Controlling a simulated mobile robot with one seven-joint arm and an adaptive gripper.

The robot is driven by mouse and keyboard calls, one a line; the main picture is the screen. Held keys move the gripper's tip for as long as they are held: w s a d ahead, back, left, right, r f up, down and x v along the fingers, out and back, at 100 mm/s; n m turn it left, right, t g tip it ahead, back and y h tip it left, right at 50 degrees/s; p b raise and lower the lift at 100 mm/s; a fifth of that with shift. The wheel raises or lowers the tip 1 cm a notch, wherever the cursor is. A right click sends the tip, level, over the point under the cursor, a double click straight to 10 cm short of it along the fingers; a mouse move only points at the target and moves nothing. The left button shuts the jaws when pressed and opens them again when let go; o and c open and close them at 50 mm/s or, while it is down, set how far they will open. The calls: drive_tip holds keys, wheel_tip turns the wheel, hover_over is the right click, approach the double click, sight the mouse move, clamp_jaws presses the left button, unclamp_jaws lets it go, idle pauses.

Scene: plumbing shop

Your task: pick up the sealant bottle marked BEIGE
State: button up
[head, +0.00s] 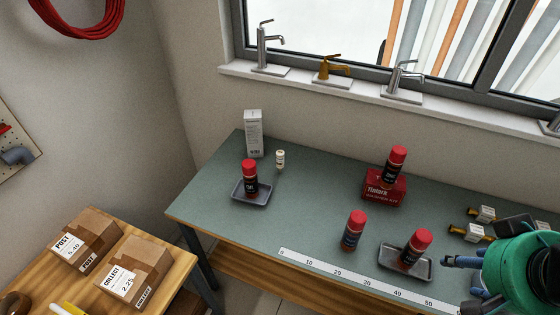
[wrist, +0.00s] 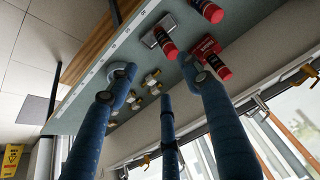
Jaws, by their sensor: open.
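Several red-capped dark bottles stand on the green bench: one in the left tray (head: 250,181), one on a red box (head: 393,170), one on the bare bench top (head: 353,233), and one in the right tray (head: 413,250). Their labels are too small to read, so I cannot tell which is marked BEIGE. In the wrist view, bottles show near the right tray (wrist: 165,43) and the red box (wrist: 219,65). My gripper (head: 460,263) is at the bench's right end, right of the right-tray bottle. Its blue fingers (wrist: 160,90) are spread and empty.
The left tray (head: 240,198) has a white carton (head: 253,133) and small cream bottle (head: 280,157) nearby. A ruler (head: 345,281) lines the front edge. Small fittings (head: 470,231) sit near my gripper.

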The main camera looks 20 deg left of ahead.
drive_tip(key=w+a+r+g+p, duration=0.1)
drive_tip(key=w+a+r, duration=0.3)
drive_tip(key=w, duration=0.5)
drive_tip(key=w+a+r+p, duration=0.1)
drive_tip(key=w+a+r, duration=0.3)
drive_tip(key=w, duration=0.5)
drive_tip(key=w+a+f+g+p, duration=0.2)
drive_tip(key=w+a+f, duration=0.1)
drive_tip(key=w+a, duration=1.25)
drive_tip(key=w+a+f+m+g+p, duration=0.1)
drive_tip(key=w+a+f+p, duration=0.1)
drive_tip(key=w+a+f, duration=0.65)
drive_tip(key=w+a+f+g+p, duration=0.1)
drive_tip(key=w+a+f, duration=0.65)
drive_tip(key=a, duration=0.65)
drive_tip(key=shift+g, duration=0.3)
drive_tip(key=a+f, duration=0.3)
drive_tip(key=f, duration=0.1)
drive_tip(key=a+f, duration=0.2)
drive_tip(key=f, duration=0.2)
drive_tip(key=s+a+f+p, duration=0.1)
drive_tip(key=a+f, duration=0.2)
drive_tip(key=shift+a+f, duration=0.3)
drive_tip(key=shift+f, duration=0.2)
